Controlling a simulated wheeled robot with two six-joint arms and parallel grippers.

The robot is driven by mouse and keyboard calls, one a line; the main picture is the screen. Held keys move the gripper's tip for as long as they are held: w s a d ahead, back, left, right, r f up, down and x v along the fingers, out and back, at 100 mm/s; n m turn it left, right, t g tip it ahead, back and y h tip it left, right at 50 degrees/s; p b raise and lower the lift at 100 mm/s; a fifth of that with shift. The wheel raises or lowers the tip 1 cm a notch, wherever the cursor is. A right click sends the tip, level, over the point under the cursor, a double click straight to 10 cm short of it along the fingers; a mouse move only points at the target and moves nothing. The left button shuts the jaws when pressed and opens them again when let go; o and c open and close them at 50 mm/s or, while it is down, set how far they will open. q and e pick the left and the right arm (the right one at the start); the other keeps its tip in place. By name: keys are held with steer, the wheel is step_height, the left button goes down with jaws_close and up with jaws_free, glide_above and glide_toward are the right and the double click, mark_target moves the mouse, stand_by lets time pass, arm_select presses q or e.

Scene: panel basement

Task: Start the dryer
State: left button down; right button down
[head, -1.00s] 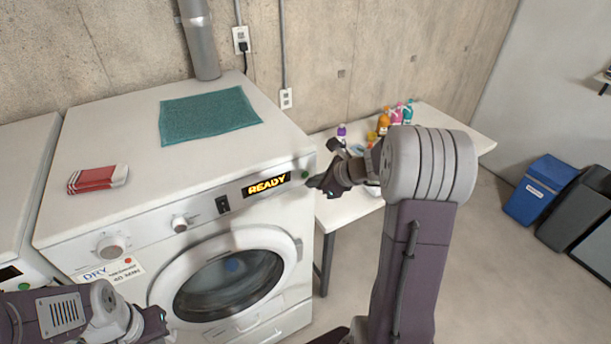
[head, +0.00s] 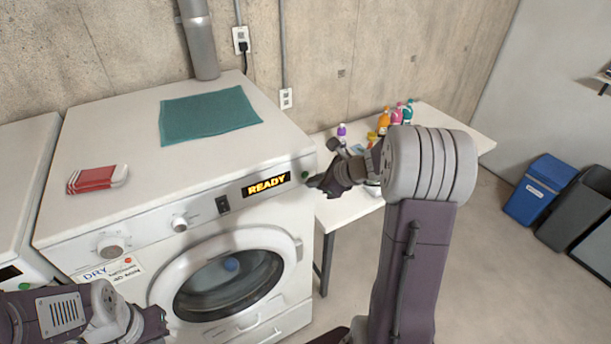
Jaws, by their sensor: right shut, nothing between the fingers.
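The white dryer (head: 205,262) stands at the left with its round door (head: 232,287) shut. Its display (head: 266,185) reads "READY" in yellow. A dark green button (head: 305,175) sits at the right end of the control panel.
A teal towel (head: 207,115) and folded red-and-white socks (head: 98,179) lie on the dryer top. A white table (head: 440,125) with several bottles (head: 396,114) stands behind my right arm. Blue (head: 540,190) and grey bins (head: 580,210) are at the right. The floor between is clear.

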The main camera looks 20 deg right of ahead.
steer(key=shift+w, duration=0.1)
stand_by(0.6)
steer(key=shift+w, duration=0.35)
